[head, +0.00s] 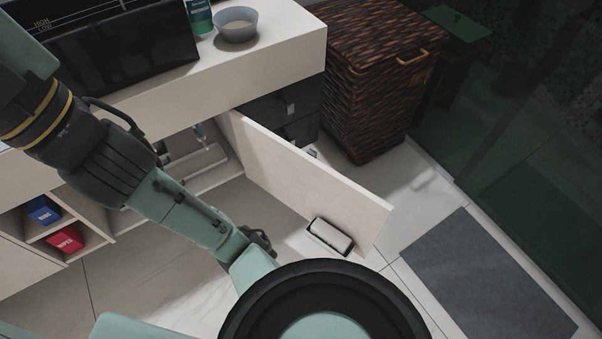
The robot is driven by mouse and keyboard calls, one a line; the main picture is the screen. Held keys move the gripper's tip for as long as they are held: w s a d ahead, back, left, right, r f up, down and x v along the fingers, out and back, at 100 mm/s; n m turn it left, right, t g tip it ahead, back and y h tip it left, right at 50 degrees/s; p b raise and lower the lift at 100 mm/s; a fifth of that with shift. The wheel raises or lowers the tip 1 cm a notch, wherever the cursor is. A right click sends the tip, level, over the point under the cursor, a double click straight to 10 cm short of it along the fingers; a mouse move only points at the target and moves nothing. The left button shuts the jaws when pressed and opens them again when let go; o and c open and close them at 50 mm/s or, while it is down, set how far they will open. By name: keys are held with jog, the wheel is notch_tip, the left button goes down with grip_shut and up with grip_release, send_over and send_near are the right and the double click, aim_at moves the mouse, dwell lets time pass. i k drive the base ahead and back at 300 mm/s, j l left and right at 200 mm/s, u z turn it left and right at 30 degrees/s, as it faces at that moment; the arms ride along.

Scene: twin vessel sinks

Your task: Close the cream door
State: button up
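The cream door (300,180) is a flat panel on the front of the vanity cabinet (270,70). It stands wide open, swung out from the cabinet front over the floor, with its free edge toward the lower right. A pale, rounded block in a dark frame, perhaps the door's handle (330,236), shows at the door's lower outer part. Part of the open compartment behind it shows, with a pale shelf and a pipe. My arm crosses the left side in front of the cabinet. I cannot make out my gripper's fingers, nor any contact with the door.
A dark woven hamper (375,75) stands right of the cabinet, beyond the door. Dark drawers (285,115) lie behind the door. A grey mat (488,275) lies on the tiled floor at right. A bowl (236,24) sits on the counter. Blue and red boxes fill cubbies at left.

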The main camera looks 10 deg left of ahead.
aim_at(310, 187)
jog(key=l+u, duration=0.1)
jog(key=u, duration=0.3)
jog(key=i+l+u, duration=0.1)
jog(key=u, duration=0.25)
jog(key=l+u, duration=0.2)
jog(key=u, duration=0.2)
jog(key=l+u, duration=0.35)
jog(key=l, duration=0.2)
jog(key=k+l+u, duration=0.15)
jog(key=l+u, duration=0.2)
jog(key=l, duration=0.2)
jog(key=k+l, duration=0.1)
jog(key=l, duration=0.25)
jog(key=k+l, duration=0.1)
jog(key=l, duration=0.3)
jog(key=k+l+u, duration=0.1)
jog(key=l, duration=0.25)
jog(key=k+l, duration=0.1)
jog(key=l, duration=0.25)
jog(key=k+l+u, duration=0.1)
jog(key=l, duration=0.3)
jog(key=k+l, duration=0.1)
jog(key=l, duration=0.25)
jog(key=i, duration=0.45)
